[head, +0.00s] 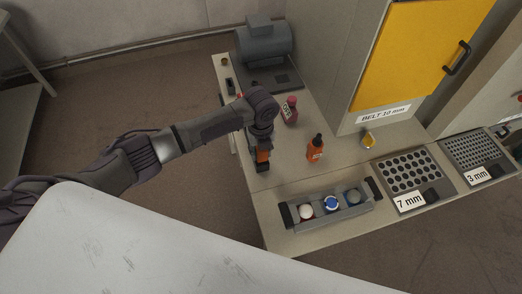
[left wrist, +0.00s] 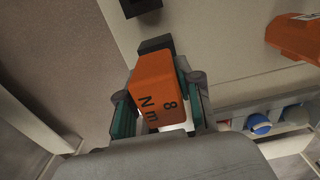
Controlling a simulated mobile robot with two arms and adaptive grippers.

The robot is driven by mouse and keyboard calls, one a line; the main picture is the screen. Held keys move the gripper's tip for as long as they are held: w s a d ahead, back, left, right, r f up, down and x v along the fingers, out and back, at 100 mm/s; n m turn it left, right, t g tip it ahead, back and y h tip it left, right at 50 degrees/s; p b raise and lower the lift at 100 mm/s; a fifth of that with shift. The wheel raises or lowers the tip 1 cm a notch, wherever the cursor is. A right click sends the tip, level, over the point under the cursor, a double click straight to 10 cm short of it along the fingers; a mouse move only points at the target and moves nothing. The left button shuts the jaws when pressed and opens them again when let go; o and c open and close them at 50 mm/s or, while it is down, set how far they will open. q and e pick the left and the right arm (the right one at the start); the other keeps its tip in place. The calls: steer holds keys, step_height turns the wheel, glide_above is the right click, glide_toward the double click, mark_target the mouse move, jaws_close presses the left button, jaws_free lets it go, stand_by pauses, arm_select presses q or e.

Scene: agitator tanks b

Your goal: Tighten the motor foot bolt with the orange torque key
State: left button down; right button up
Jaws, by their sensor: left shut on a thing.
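The orange torque key (left wrist: 156,88), marked "8 Nm", is between the fingers of my left gripper (left wrist: 158,108), which is shut on it. In the head view the gripper (head: 262,150) points down over the left part of the bench, and the orange key (head: 263,156) shows at its tips. I cannot tell whether the key touches the bench. The grey motor (head: 264,44) stands on a dark plate at the back of the bench, apart from the key. I cannot make out its foot bolt. My right gripper is not in view.
A grey tray (head: 342,213) with coloured round pieces is at the front. Racks marked 7 mm (head: 404,172) and 3 mm (head: 471,150) are right. A yellow-doored cabinet (head: 412,50) stands behind.

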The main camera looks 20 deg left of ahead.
arm_select(q)
steer(key=shift+w+r, duration=0.1)
steer(key=shift+r, duration=0.45)
steer(key=r, duration=0.1)
steer(key=r+b, duration=0.1)
steer(key=r, duration=0.1)
steer(key=shift+s+d+r+b, duration=0.2)
steer(key=shift+s+d+b, duration=0.1)
steer(key=shift+s+d, duration=0.1)
steer(key=s+d+r+b, duration=0.2)
steer(key=s+d+r, duration=0.4)
steer(key=s+d, duration=0.1)
steer(key=shift+s+d+r, duration=0.3)
steer(key=c, duration=1.3)
jaws_free()
jaws_close()
steer(key=shift+f, duration=0.1)
